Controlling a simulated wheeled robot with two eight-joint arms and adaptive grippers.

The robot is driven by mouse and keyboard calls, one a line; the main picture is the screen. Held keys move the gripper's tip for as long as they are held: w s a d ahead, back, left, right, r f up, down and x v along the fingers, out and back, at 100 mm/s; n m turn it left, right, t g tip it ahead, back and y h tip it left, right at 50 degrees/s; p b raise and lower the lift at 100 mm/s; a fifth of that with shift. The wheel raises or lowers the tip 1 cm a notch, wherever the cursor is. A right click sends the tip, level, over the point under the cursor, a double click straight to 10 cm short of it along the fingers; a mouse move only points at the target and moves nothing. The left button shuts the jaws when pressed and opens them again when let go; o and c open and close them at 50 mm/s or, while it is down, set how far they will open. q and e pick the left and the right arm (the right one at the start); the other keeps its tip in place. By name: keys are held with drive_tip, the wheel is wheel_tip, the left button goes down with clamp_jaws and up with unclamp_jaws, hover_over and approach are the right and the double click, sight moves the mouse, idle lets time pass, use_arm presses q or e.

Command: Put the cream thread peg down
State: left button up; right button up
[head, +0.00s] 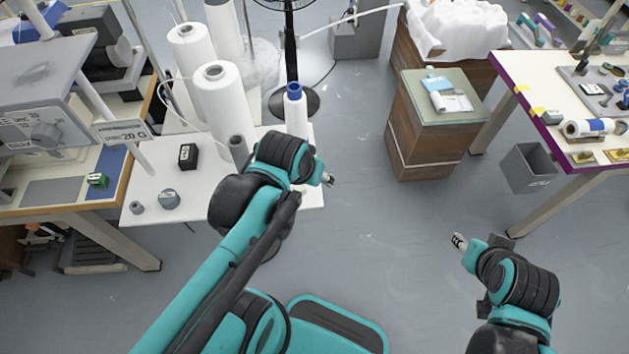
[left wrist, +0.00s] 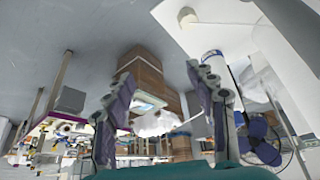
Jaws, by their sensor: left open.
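A small cream peg-like piece (left wrist: 187,17) shows at the top of the left wrist view, on the white table top near its edge. I take it for the cream thread peg; in the head view I cannot make it out clearly beside my left arm. My left gripper (head: 328,180) is at the front right of the white table (head: 150,183). In the left wrist view its fingers (left wrist: 160,76) are spread apart with nothing between them. The peg is apart from them. My right gripper (head: 459,241) is over the floor at the right, its fingers too small to judge.
A white cone with a blue top (head: 295,108) stands on the white table, just behind my left gripper. Large white thread cones (head: 222,105), a black block (head: 188,157) and a grey disc (head: 169,199) are on its left. Open floor (head: 385,240) lies between my arms.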

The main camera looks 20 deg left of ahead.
use_arm(q)
drive_tip(key=shift+s+d+r+m+t, duration=0.15)
drive_tip(key=shift+s+d+m+t, duration=0.05)
drive_tip(key=shift+s+d+t, duration=0.25)
drive_tip(key=shift+s+d+r+m+t, duration=0.2)
drive_tip(key=shift+s+d+t, duration=0.15)
drive_tip(key=shift+s, duration=0.2)
